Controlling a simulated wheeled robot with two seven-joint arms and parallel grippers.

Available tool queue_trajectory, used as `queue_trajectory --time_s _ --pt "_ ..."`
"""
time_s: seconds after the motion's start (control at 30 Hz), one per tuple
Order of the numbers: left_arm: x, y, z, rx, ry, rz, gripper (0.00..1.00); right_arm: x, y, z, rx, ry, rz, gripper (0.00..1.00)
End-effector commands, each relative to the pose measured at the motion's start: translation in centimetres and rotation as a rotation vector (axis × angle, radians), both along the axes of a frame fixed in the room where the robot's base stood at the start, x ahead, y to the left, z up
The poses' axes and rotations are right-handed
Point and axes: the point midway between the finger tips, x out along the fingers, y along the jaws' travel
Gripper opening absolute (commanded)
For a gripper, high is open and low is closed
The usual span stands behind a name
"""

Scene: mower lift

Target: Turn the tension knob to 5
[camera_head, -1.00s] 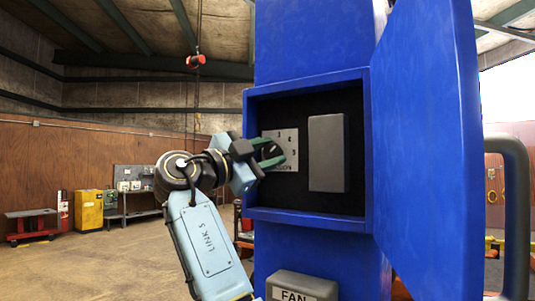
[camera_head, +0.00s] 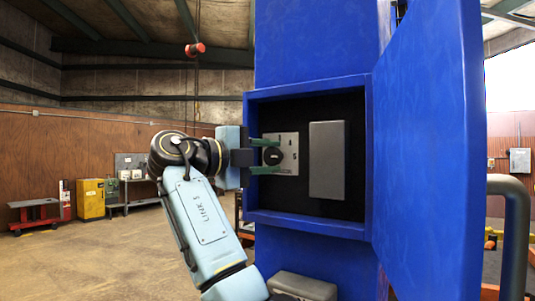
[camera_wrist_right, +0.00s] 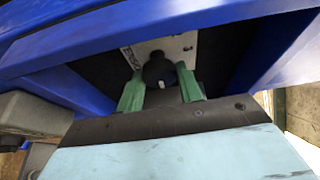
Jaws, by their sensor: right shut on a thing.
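The black tension knob (camera_head: 272,156) sits on a pale dial plate (camera_head: 289,148) inside the open blue box. My right gripper (camera_head: 273,156) has its green fingers on either side of the knob, one above and one below, and is shut on it. In the right wrist view the round knob (camera_wrist_right: 158,69) lies between the green fingertips (camera_wrist_right: 159,80), with a small white mark on its near side. Some dial numbers show at the plate's top and right; the knob's pointer setting cannot be read. My left gripper is out of view.
A grey block (camera_head: 327,160) stands right of the dial inside the blue box (camera_head: 310,223). The box's blue door (camera_head: 428,150) hangs open at the right. A grey housing (camera_head: 300,284) juts out below. Open floor lies at the left.

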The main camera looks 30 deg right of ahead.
Motion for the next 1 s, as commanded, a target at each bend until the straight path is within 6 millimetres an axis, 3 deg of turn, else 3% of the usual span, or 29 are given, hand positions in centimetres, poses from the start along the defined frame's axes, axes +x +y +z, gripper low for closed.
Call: queue_trajectory --time_s 0.53,0.57,0.7,1.0 --pt "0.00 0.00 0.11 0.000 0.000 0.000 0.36 0.01 0.02 -0.06 0.013 -0.019 0.001 0.13" --pt "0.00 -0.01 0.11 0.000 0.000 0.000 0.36 0.01 0.02 -0.07 0.013 -0.019 0.001 0.40" --pt "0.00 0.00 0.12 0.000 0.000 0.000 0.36 0.02 0.02 -0.05 0.013 -0.018 0.001 0.57" --pt "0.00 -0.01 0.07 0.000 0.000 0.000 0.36 -0.01 0.19 -0.02 0.012 -0.019 0.001 0.57"
